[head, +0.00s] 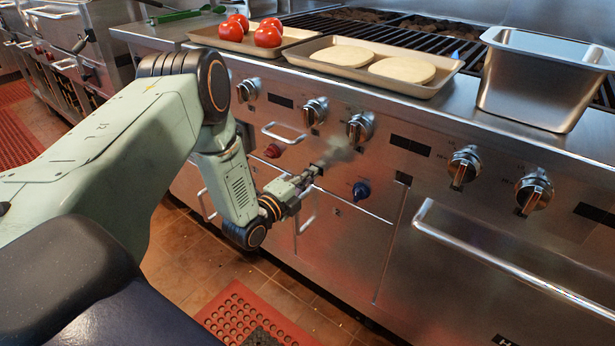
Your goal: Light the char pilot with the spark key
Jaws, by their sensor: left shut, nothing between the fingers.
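The char grill's steel front panel (420,215) carries a row of silver knobs with orange marks, among them one knob (360,128) above the gripper. A small blue knob (361,190) sits lower on the panel, and a small red knob (272,150) is to its left. I cannot tell for sure which of these is the spark key. My left gripper (314,173) is shut and empty, close to the panel between the red and blue knobs. A grey blurred patch (338,154) shows just beyond its tips. My right gripper is not in view.
On the top stand a tray (300,38) with several tomatoes (267,36), a tray (436,84) with two flat round breads (402,69), and a deep steel pan (535,88). A long handle bar (510,266) juts from the front at right. A red mat (240,315) lies below.

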